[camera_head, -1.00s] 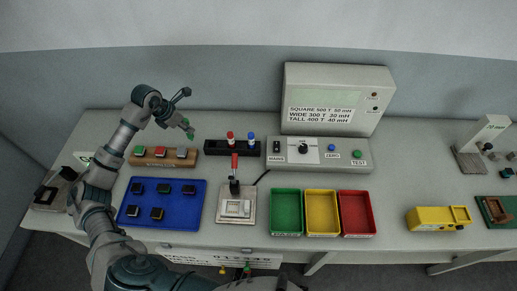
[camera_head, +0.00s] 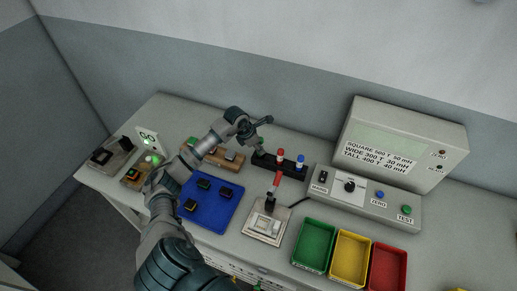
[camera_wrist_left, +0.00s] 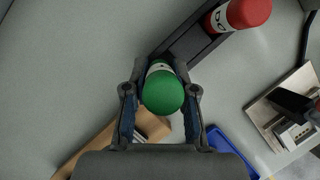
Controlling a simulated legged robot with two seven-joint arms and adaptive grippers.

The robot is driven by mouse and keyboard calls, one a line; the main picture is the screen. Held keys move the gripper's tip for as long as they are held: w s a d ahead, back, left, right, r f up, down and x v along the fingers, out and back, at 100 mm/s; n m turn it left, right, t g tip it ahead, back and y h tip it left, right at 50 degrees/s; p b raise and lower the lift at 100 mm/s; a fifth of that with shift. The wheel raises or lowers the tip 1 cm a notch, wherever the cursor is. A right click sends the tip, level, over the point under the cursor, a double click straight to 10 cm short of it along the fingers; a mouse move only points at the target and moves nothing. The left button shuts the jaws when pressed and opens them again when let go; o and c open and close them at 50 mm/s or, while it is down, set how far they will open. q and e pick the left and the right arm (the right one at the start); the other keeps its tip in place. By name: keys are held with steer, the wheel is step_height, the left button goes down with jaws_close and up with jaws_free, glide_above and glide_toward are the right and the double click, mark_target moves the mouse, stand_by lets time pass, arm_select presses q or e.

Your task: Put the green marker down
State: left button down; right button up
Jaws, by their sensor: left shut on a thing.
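My left gripper (camera_head: 256,136) is over the left end of the black marker rack (camera_head: 292,171). In the left wrist view my left gripper (camera_wrist_left: 162,75) is shut on the green marker (camera_wrist_left: 162,92), one finger on each side of it. The marker's green cap faces the camera, and it lines up with the near end of the rack (camera_wrist_left: 193,46). I cannot tell whether its lower end is in the rack. The red marker (camera_head: 280,155) and blue marker (camera_head: 300,162) stand upright in the rack. The red marker also shows in the wrist view (camera_wrist_left: 240,14). My right gripper is out of view.
A wooden block with buttons (camera_head: 220,157) is left of the rack. A blue tray (camera_head: 215,215) with dark parts and a lever fixture (camera_head: 265,226) lie in front. The meter box (camera_head: 400,150) and green, yellow and red bins (camera_head: 314,246) are to the right.

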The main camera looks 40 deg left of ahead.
arm_select(q)
steer(key=shift+s+d+f, duration=0.15)
steer(key=shift+d+f, duration=0.25)
steer(key=shift+d, duration=0.3)
steer(key=c, duration=1)
jaws_free()
steer(key=shift+d, duration=0.1)
steer(key=shift+o, duration=0.2)
steer(key=shift+w, duration=0.25)
steer(key=shift+s+a+r, duration=0.15)
steer(key=shift+a, duration=0.25)
steer(key=shift+s+a+r, duration=0.1)
steer(key=shift+a+r, duration=0.05)
steer(key=shift+a, duration=0.25)
steer(key=v, duration=1.1)
steer(key=shift+d+r+b, duration=0.15)
steer(key=shift+r+b, duration=0.15)
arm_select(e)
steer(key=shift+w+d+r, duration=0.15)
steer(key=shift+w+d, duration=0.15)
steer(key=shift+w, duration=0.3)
arm_select(q)
steer(key=shift+w, duration=0.1)
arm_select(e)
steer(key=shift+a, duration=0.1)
